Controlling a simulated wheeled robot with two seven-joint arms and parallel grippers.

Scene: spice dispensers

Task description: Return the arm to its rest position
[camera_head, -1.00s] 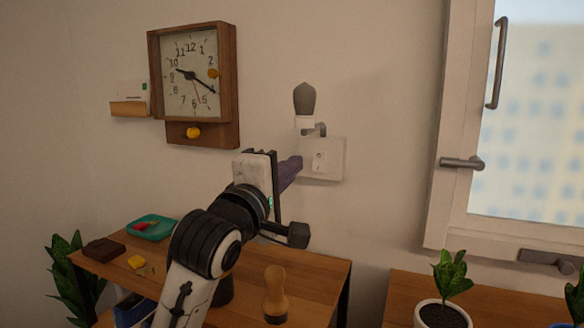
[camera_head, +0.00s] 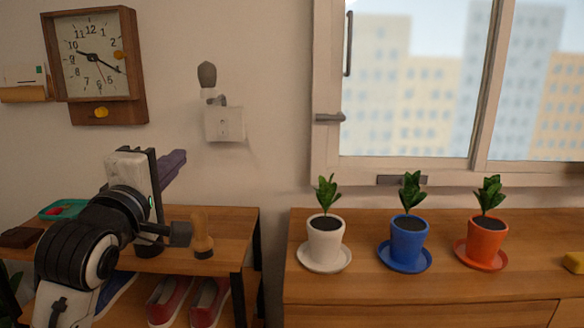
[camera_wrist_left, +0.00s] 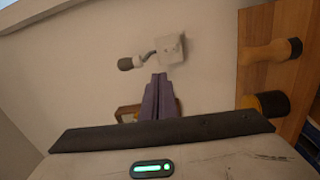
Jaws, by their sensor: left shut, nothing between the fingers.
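My left arm comes in from the lower left of the head view. Its gripper (camera_head: 173,167) has purple fingers held together, shut and empty, in front of the wall above the shelf. My right arm is not in view.
A shelf (camera_head: 228,223) holds a wooden pestle-like thing (camera_head: 202,236) beside my left wrist. White (camera_head: 325,242), blue (camera_head: 407,243) and orange (camera_head: 483,242) pots stand on the right cabinet.

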